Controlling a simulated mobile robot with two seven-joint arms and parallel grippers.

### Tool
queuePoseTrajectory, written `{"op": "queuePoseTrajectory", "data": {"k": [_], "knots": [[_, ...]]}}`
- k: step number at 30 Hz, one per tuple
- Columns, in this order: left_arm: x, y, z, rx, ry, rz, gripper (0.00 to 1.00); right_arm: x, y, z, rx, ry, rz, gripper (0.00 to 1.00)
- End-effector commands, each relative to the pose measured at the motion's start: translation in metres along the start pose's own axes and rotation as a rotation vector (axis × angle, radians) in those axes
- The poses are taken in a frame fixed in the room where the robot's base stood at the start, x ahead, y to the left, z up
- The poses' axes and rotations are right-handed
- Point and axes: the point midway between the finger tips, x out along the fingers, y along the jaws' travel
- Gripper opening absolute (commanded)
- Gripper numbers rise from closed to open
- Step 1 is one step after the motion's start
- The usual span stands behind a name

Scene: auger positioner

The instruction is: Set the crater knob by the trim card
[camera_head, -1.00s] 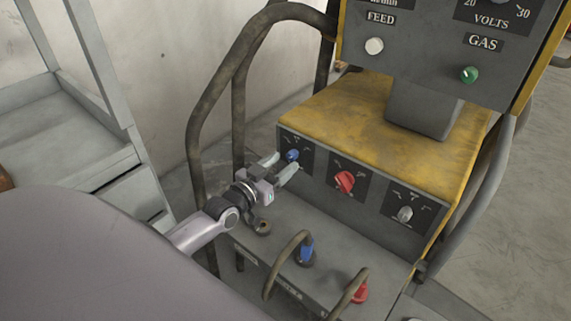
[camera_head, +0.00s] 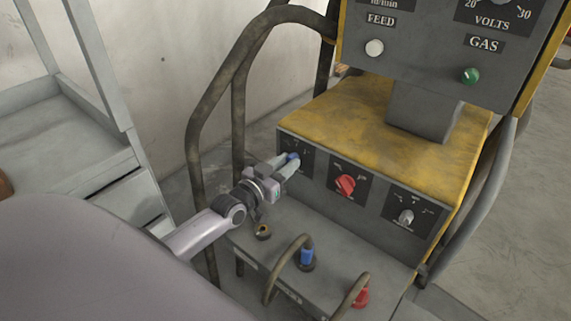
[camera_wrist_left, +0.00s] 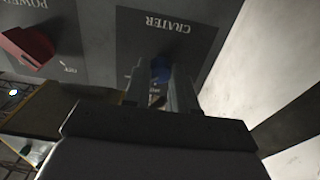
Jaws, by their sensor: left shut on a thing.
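The blue crater knob (camera_head: 294,156) is on the left end of the low panel of the yellow-topped machine. My left gripper (camera_head: 287,163) is shut on this knob. In the left wrist view, the blue knob (camera_wrist_left: 161,68) shows between the two fingers, below the upside-down word CRATER. The fingers cover much of its dial, so its setting cannot be read. I cannot make out a trim card in either view. My right gripper is out of view.
A red knob (camera_head: 345,185) and a grey knob (camera_head: 406,216) sit to the right on the same panel. Blue (camera_head: 307,257) and red (camera_head: 361,297) cable plugs stand below. A grey cabinet (camera_head: 130,195) stands farther left.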

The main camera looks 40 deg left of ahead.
Motion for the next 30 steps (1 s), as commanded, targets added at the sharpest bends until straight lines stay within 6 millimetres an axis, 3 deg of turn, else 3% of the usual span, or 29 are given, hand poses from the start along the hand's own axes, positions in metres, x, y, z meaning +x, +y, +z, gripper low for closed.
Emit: {"op": "queuePoseTrajectory", "data": {"k": [8,30], "knots": [[0.000,0.000,0.000,-0.112,-0.002,0.001,0.00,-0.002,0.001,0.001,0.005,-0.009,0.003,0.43],[0.000,0.001,0.001,-0.712,-0.002,0.000,0.00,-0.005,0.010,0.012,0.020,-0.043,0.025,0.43]]}}
